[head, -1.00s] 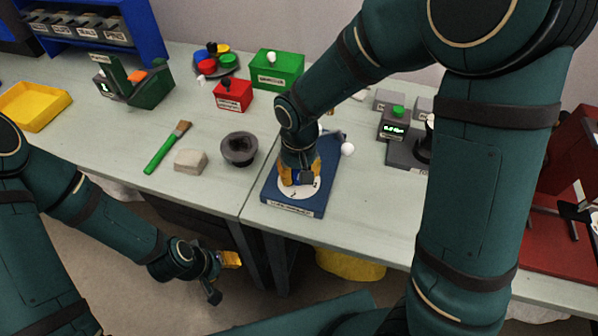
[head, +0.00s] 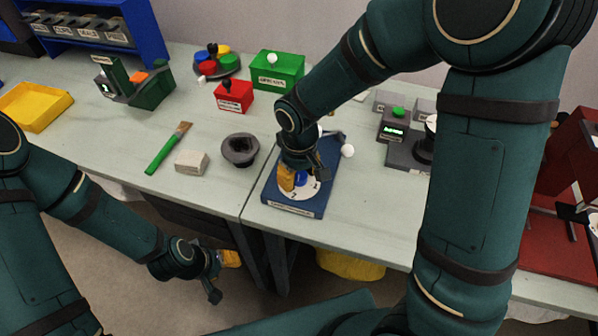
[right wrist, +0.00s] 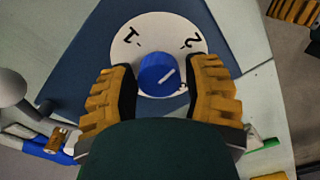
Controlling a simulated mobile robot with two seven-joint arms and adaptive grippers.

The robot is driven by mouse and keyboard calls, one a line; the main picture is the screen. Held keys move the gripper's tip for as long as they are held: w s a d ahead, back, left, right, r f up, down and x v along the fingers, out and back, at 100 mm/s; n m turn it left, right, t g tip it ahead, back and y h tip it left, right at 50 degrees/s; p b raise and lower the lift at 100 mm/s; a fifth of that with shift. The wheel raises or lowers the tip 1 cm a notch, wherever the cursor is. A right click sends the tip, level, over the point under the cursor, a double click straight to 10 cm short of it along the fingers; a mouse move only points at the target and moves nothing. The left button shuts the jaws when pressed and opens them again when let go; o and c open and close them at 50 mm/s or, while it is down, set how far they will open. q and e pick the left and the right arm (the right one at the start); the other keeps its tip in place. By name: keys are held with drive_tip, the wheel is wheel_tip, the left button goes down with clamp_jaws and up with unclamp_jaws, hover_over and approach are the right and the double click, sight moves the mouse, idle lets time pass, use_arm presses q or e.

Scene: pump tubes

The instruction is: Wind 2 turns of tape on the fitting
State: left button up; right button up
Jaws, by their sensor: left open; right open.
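A blue base (head: 290,205) with a front label too small to read stands near the table's front edge. It carries a white dial disc (head: 300,193). In the right wrist view, the disc (right wrist: 130,55) bears the marks 1 and 2. My right gripper (right wrist: 160,88) is open, with one ribbed yellow finger on each side of the knob and gaps between. My left gripper (head: 226,262) is open and empty, low in front of the table. I cannot make out a tape or fitting.
Left of the base are a dark grey cup (head: 240,150), a pale block (head: 191,162) and a green-handled brush (head: 167,149). A red box (head: 233,97) and a green box (head: 277,70) stand behind. A device with a green display (head: 393,128) stands to the right.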

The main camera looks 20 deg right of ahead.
drive_tip(key=n, duration=0.3)
drive_tip(key=shift+p, duration=0.35)
drive_tip(key=n+p, duration=0.1)
drive_tip(key=n, duration=0.2)
drive_tip(key=shift+n, duration=0.4)
drive_tip(key=n+p, duration=0.2)
drive_tip(key=n, duration=0.1)
drive_tip(key=shift+n, duration=0.3)
drive_tip(key=shift+r+n+p, duration=0.15)
drive_tip(key=shift+n+p, duration=0.35)
drive_tip(key=shift+n, duration=0.4)
drive_tip(key=shift+n+p, duration=0.3)
drive_tip(key=shift+n, duration=0.7)
clamp_jaws()
drive_tip(key=shift+f, duration=0.2)
